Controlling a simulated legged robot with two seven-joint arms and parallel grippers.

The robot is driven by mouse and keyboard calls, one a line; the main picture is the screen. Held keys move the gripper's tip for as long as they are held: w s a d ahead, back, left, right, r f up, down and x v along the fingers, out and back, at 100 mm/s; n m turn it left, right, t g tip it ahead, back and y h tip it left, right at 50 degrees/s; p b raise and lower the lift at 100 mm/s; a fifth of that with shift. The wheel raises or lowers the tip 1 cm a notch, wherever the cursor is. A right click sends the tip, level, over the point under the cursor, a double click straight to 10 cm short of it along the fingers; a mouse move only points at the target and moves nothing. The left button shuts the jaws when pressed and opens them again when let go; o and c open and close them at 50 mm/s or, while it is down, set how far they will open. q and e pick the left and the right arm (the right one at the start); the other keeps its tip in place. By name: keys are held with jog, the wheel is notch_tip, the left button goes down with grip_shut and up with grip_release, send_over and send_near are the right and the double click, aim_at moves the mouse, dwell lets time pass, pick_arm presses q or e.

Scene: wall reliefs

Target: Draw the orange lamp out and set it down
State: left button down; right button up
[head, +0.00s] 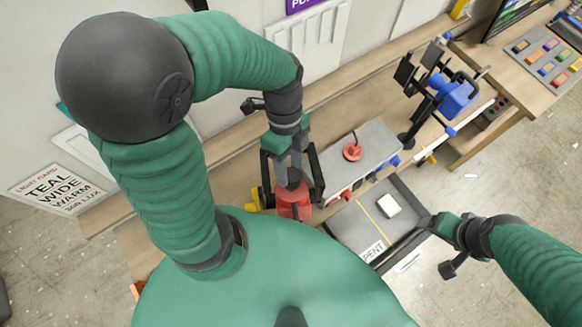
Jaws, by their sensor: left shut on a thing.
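My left gripper (292,188) points down in the middle of the head view, with its dark fingers on either side of a red-orange piece. It is shut on this piece, which I take to be the orange lamp (293,207). The lamp is beside the left end of a grey box (372,143); I cannot tell whether it touches the box or the bench. A dark-rimmed grey tray (348,228) with a label reading "PENT" lies to the right, holding a white block (389,205). My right gripper (432,223) is at the tray's right edge; its fingers are too small to read.
A red knob (352,151) stands on the grey box, and red, white and blue parts show along its edges. A yellow piece (255,200) is left of the lamp. A blue-and-black device (452,95) stands at the back right. The tray's near-left part is clear.

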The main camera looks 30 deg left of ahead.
aim_at(291, 175)
pick_arm(q)
jog(key=shift+p+v, duration=0.95)
jog(key=shift+v, duration=0.3)
jog(key=shift+w+d+r, duration=0.15)
jog(key=shift+r+p, duration=0.3)
jog(key=shift+p, duration=0.15)
jog(key=p+v, duration=0.1)
jog(key=v, duration=0.2)
jog(key=shift+a+r, duration=0.2)
jog(key=shift+a, duration=0.05)
